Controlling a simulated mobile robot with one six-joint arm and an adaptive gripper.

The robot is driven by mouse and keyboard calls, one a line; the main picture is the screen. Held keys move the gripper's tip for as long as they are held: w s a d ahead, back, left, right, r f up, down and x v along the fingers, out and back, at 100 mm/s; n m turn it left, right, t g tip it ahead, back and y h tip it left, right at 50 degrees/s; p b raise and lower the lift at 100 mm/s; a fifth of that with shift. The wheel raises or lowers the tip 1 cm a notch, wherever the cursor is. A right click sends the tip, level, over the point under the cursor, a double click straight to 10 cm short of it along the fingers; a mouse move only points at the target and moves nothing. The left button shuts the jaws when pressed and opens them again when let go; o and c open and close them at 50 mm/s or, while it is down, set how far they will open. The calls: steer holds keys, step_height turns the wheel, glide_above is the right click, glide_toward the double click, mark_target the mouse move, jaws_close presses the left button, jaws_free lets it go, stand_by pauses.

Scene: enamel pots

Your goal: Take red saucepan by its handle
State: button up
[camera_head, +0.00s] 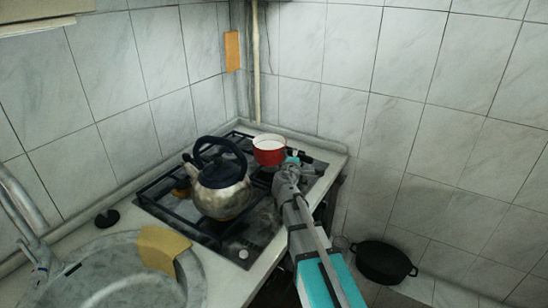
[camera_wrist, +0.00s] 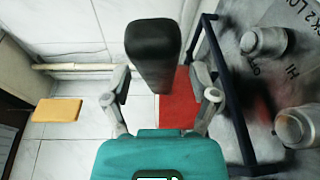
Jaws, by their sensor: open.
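The red saucepan (camera_head: 268,151), with a white inside, stands on the back right of the stove in the head view. Its dark handle (camera_head: 304,157) points right, toward the front right. My gripper (camera_head: 290,166) is close beside the pan at the handle, partly hiding it. In the wrist view, the black handle (camera_wrist: 153,48) lies between the two fingers of my open gripper (camera_wrist: 163,80), with a gap on each side. Part of the red pan wall (camera_wrist: 178,103) shows behind the handle. I cannot tell whether either finger touches the handle.
A steel kettle (camera_head: 222,190) with a dark lid and handle stands on the gas stove (camera_head: 160,212) left of my arm. A sink (camera_head: 128,283) with a yellow cloth (camera_head: 163,248) is at the front left. A black pot (camera_head: 383,262) stands low at the right.

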stand_by(0.5)
jaws_close()
